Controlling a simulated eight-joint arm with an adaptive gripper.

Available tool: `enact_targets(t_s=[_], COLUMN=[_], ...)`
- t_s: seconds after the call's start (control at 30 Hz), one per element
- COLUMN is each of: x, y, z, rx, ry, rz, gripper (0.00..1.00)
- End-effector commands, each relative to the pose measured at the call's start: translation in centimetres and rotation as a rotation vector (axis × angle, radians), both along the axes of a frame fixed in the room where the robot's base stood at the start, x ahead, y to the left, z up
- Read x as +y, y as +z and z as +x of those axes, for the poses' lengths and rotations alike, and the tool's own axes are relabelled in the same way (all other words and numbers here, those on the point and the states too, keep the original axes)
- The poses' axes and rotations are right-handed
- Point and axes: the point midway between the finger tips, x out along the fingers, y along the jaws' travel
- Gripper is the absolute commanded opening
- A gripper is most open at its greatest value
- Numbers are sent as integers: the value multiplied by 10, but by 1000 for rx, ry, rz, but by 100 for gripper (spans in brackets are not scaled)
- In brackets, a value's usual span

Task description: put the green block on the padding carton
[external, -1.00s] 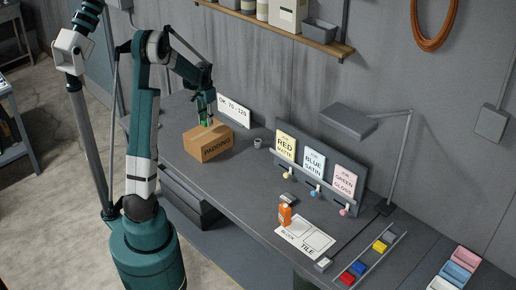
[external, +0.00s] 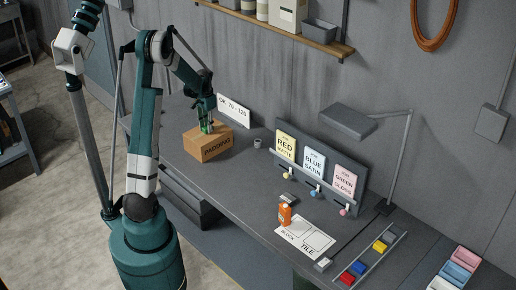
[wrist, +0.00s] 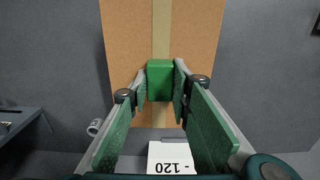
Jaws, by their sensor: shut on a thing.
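The padding carton (external: 208,146) is a brown box with "PADDING" on its front, standing on the grey bench below my gripper. In the wrist view its taped top (wrist: 195,30) fills the upper middle. My gripper (external: 207,127) is over the carton top, pointing down. In the wrist view the gripper (wrist: 160,82) is shut on the green block (wrist: 160,80), with a finger on each side. The block is right at or just above the carton top; I cannot tell whether it touches. In the external view the fingers mostly hide the block.
A white sign (external: 233,111) stands behind the carton, and a small grey cup (external: 257,143) is to its right. Further right are the job card board (external: 317,170), an orange bottle (external: 285,215), a lamp (external: 348,122) and a rail of coloured blocks (external: 380,246).

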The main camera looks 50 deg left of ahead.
Motion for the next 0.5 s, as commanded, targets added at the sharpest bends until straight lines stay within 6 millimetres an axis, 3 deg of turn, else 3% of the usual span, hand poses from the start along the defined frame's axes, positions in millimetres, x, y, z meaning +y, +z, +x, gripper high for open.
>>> enact_targets(t_s=[0.33, 0.37, 0.43, 0.5], x=[0, 0, 0, 0], y=[-4, -3, -3, -3], z=[0, 0, 0, 0], rx=[0, 0, 0, 0], ry=[0, 0, 0, 0], rz=[0, 0, 0, 0], gripper=[9, 24, 33, 36])
